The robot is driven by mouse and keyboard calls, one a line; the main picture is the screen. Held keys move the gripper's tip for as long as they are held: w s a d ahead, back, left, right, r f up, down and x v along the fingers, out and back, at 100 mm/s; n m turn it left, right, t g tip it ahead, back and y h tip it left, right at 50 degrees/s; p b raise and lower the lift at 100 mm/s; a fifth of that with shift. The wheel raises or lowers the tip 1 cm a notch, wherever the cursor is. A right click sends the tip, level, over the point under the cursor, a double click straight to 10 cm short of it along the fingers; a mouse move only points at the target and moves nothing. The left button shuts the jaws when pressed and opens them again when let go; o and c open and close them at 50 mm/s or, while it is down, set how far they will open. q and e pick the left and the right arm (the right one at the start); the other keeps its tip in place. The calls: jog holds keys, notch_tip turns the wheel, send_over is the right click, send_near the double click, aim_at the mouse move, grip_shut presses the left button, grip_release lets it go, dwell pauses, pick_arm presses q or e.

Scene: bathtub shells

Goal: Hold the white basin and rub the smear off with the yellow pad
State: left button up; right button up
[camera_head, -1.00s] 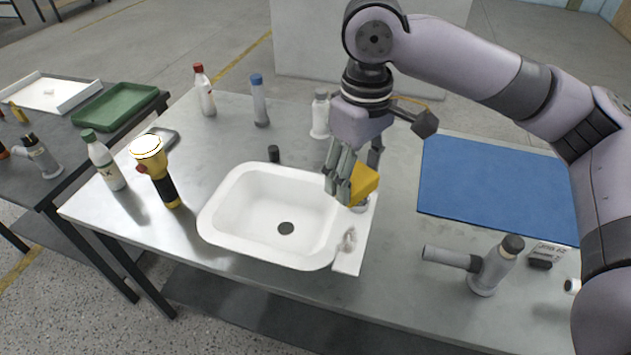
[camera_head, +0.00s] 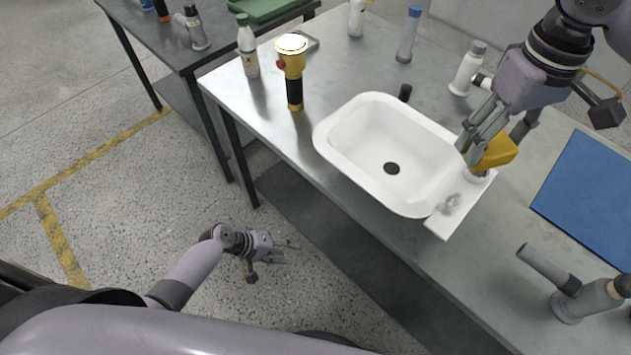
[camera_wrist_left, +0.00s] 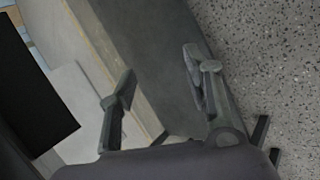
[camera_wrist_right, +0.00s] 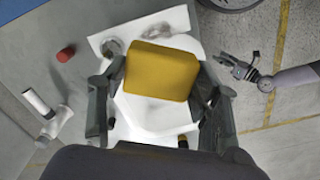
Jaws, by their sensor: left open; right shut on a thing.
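The white basin (camera_head: 350,140) sits on the grey metal table, with a flat ledge at its right end. A greyish smear (camera_head: 449,204) marks that ledge, and it also shows in the right wrist view (camera_wrist_right: 157,32). My right gripper (camera_head: 478,150) is shut on the yellow pad (camera_head: 497,151), held over the ledge beside the smear. The pad also shows between the fingers in the right wrist view (camera_wrist_right: 160,72); whether it touches the basin I cannot tell. My left gripper (camera_head: 284,248) is open and empty, low in front of the table, apart from the basin. In the left wrist view its fingers (camera_wrist_left: 160,95) are spread.
A yellow flashlight (camera_head: 292,75) and a white bottle (camera_head: 247,48) stand left of the basin. A small black cap (camera_head: 405,92) and more bottles stand behind it. A blue mat (camera_head: 590,195) and a grey spray-like tool (camera_head: 585,298) lie to the right.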

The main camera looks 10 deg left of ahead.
pick_arm(q)
jog(key=w+d+r+h, duration=0.2)
jog(key=w+r, duration=0.1)
jog(key=r, duration=0.4)
jog(key=w+d+r+h, duration=0.2)
jog(key=d+r+h, duration=0.1)
jog(key=r, duration=0.5)
jog(key=m+g+h, duration=0.2)
jog(key=h, duration=0.3)
send_near(376, 192)
jog(key=d, duration=0.3)
jog(key=d+f, duration=0.1)
jog(key=d, duration=0.2)
jog(key=w+d, duration=0.1)
jog(key=d, duration=0.3)
jog(key=shift+f, duration=0.15)
jog(key=shift+c, duration=0.5)
grip_shut()
jog(key=shift+c, duration=0.2)
grip_release()
